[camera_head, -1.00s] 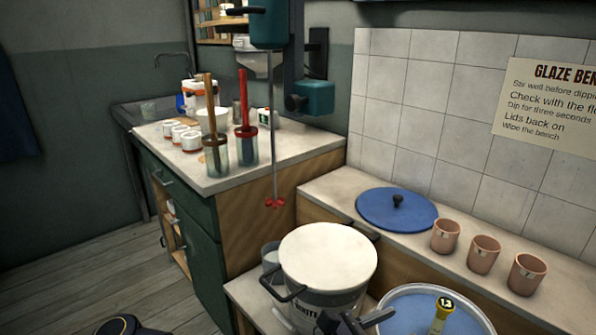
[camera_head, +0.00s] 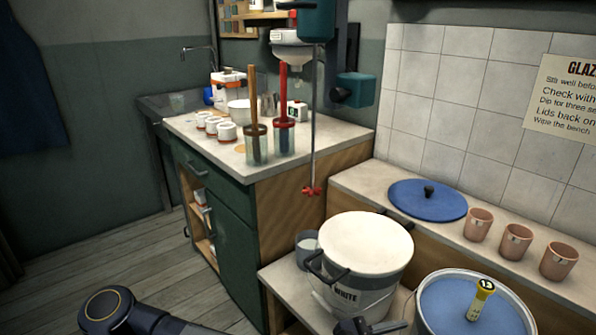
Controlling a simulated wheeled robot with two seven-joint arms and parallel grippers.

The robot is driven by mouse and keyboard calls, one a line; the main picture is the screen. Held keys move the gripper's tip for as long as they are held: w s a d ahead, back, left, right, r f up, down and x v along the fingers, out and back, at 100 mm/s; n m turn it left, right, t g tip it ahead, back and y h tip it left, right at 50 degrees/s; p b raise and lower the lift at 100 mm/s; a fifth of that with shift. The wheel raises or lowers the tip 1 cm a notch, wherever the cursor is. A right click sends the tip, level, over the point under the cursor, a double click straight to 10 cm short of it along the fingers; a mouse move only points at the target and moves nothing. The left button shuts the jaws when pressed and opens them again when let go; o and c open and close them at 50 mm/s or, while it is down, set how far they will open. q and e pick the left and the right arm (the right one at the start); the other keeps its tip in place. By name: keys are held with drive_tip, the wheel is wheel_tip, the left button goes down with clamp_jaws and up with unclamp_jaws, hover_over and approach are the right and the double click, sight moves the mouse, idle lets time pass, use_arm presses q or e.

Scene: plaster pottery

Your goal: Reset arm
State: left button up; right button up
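The bucket (camera_head: 345,297) is marked WHITE, stands on the low bench and is filled or covered with a pale surface.
A blue lid (camera_head: 410,203) and three terracotta cups (camera_head: 478,224) rest on the ledge. A mixer shaft with a red propeller (camera_head: 312,190) hangs above the white bucket. The left counter (camera_head: 290,163) holds jars and white pots. The floor (camera_head: 130,255) at left is clear.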

use_arm(q)
drive_tip(key=s+a+f+m+g+y, duration=0.1)
drive_tip(key=a+f+m+y, duration=0.3)
drive_tip(key=a+m, duration=0.35)
drive_tip(key=a+f+m+g+y, duration=0.1)
drive_tip(key=a+f+m+y, duration=0.3)
drive_tip(key=a+m, duration=0.3)
drive_tip(key=s+a+r+m+t+y, duration=0.15)
drive_tip(key=s+a+r, duration=0.3)
drive_tip(key=a, duration=0.75)
drive_tip(key=s+a+r+t+y, duration=0.25)
drive_tip(key=s+a, duration=0.35)
drive_tip(key=a, duration=0.5)
wheel_tip(320, 180, up, 20)
drive_tip(key=g+p, duration=0.1)
drive_tip(key=p, duration=1.8)
drive_tip(key=shift+a+f+y, duration=0.2)
drive_tip(key=shift+y, duration=0.1)
drive_tip(key=shift+s, duration=0.1)
